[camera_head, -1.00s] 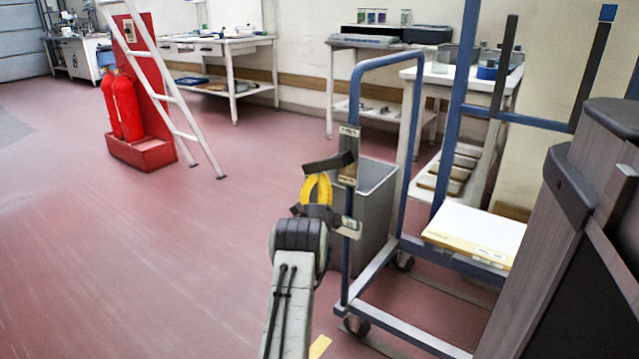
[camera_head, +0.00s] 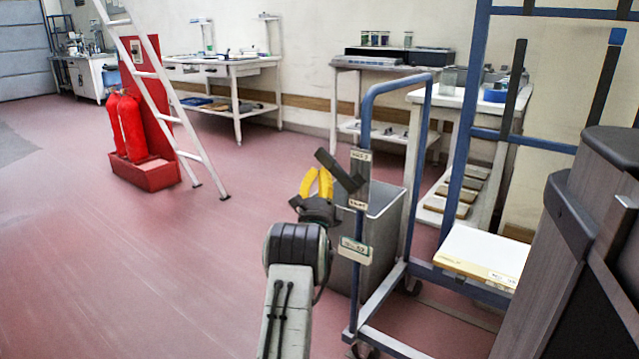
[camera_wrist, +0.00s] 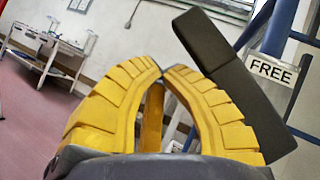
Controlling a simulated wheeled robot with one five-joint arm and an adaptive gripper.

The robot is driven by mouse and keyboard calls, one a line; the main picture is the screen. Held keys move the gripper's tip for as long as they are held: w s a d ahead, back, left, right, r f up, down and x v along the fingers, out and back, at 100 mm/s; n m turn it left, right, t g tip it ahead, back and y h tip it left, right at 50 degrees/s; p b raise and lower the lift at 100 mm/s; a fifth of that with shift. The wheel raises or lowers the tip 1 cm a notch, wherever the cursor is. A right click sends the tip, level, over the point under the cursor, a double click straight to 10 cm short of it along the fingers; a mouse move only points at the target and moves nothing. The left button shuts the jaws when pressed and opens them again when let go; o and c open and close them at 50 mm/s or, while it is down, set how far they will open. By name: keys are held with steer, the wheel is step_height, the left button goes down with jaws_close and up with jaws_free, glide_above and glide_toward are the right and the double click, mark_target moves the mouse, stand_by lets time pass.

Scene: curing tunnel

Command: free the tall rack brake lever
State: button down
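The black brake lever (camera_head: 338,168) sits on a labelled plate (camera_head: 360,165) on the blue post of the tall rack (camera_head: 407,170). It slants up and to the left from the plate. In the wrist view the lever (camera_wrist: 235,85) slants just right of my gripper (camera_wrist: 161,74), close to the right finger; I cannot tell if they touch. A "FREE" label (camera_wrist: 271,70) shows beyond it. In the head view my gripper (camera_head: 316,172) is just below and left of the lever's free end. Its yellow fingers meet at the tips, with nothing seen between them.
A grey bin (camera_head: 385,225) stands behind the rack post. A white board or box (camera_head: 485,255) lies on a low rack shelf at right. A ladder (camera_head: 165,95) and red extinguishers (camera_head: 130,125) stand at left.

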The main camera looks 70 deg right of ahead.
steer(key=shift+s+r, duration=0.15)
steer(key=shift+r, duration=0.65)
